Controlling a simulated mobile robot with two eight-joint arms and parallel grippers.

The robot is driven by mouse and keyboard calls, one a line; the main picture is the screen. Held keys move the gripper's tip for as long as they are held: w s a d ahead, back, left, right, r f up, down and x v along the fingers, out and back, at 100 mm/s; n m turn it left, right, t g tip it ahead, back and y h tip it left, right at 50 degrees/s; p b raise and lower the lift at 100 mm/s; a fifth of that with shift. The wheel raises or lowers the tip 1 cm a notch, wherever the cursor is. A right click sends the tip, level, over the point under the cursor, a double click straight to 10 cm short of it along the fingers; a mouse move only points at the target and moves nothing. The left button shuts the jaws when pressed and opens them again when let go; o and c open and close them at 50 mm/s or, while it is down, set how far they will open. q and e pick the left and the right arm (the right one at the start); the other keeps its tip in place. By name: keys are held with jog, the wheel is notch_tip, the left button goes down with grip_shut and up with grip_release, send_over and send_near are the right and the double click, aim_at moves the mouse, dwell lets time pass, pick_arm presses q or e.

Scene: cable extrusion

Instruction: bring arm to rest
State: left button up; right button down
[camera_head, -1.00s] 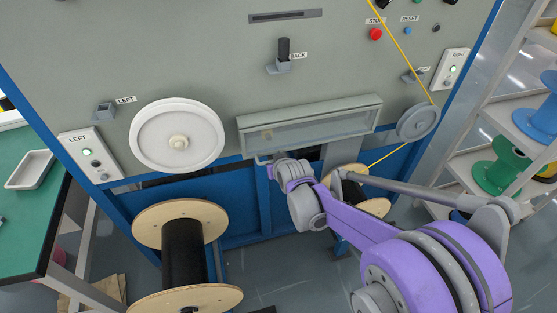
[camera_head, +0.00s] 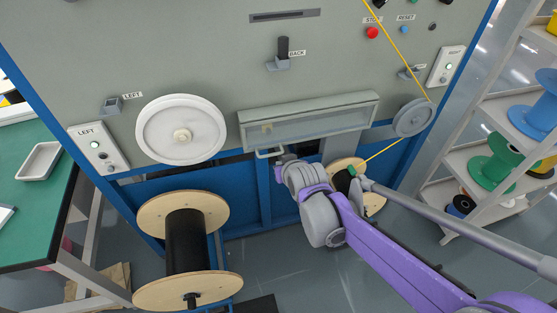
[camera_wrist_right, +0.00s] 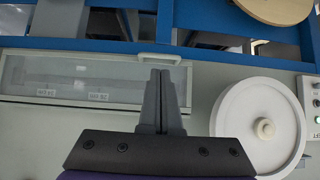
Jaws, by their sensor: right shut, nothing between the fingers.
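My right arm is purple and grey and comes in from the lower right in the head view. Its gripper (camera_head: 284,160) is mostly hidden behind its own wrist, in front of the machine just below the long glass-fronted cover (camera_head: 310,119). In the right wrist view the gripper (camera_wrist_right: 161,72) shows its two grey fingers shut together, with nothing between them. The fingertips appear close to the cover's pale handle (camera_wrist_right: 160,59); I cannot tell whether they touch it. My left gripper is not in view.
A white wheel (camera_head: 181,131) and a smaller grey wheel (camera_head: 413,118) with yellow cable sit on the machine front. A black-cored spool (camera_head: 186,242) stands at lower left, another (camera_head: 372,203) behind my arm. A green table (camera_head: 30,221) is left, shelves (camera_head: 472,172) right.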

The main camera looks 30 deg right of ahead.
jog(key=s+a+r+n+g+y+p, duration=0.1)
jog(key=s+a, duration=0.4)
jog(key=s, duration=0.5)
jog(key=s+a+r+n+g+y+p, duration=0.1)
jog(key=s+a+p, duration=0.4)
jog(key=s, duration=0.5)
jog(key=shift+s+a+r+n+g+p, duration=0.15)
jog(key=shift+s+r+n+g+p, duration=0.2)
jog(key=shift+r+g+p, duration=0.65)
